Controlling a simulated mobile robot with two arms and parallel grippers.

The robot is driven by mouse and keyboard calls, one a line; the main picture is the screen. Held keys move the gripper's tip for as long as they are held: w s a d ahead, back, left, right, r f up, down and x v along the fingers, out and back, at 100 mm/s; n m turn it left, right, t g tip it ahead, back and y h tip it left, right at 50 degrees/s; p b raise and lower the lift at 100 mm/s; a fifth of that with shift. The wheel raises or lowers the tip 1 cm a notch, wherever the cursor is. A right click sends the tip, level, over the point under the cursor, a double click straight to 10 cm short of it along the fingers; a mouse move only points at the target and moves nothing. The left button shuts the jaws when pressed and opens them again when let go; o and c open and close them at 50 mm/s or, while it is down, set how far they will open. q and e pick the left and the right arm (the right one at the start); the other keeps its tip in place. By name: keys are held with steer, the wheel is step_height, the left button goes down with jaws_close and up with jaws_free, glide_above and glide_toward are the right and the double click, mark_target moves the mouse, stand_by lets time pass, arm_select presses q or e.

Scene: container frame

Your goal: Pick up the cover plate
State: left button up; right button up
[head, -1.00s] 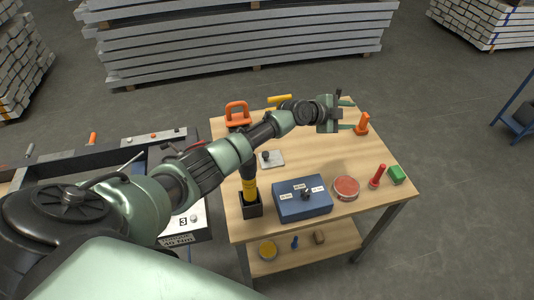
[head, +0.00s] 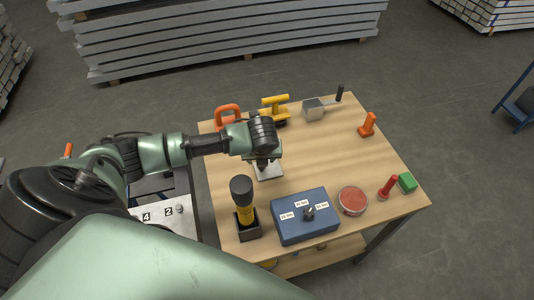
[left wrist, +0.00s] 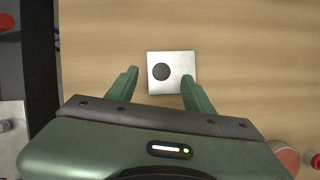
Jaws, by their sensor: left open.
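The cover plate is a small square silver plate with a dark round knob, lying flat on the wooden table. In the head view the plate (head: 270,173) is partly hidden under my left gripper (head: 266,161). In the left wrist view the cover plate (left wrist: 182,60) shows ahead of the fingers, its knob left of its middle. My left gripper (left wrist: 160,78) is open and points down over the plate, with a green finger towards each side. Nothing is held. The height above the plate is hard to tell. My right gripper is not in view.
A black holder with a yellow-and-black tool (head: 244,208) and a blue box (head: 306,217) stand in front of the plate. Orange (head: 228,116) and yellow (head: 275,108) tools stand behind it. A red round tin (head: 353,201) is at the right. The table's middle right is clear.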

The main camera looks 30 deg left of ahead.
arm_select(q)
steer(key=f, duration=0.1)
steer(key=f+p, duration=0.1)
steer(key=shift+w+f, duration=0.3)
steer(key=x, duration=0.2)
steer(key=shift+w+a+f, duration=0.2)
steer(key=shift+f, duration=0.15)
steer(key=shift+r, duration=0.1)
jaws_close()
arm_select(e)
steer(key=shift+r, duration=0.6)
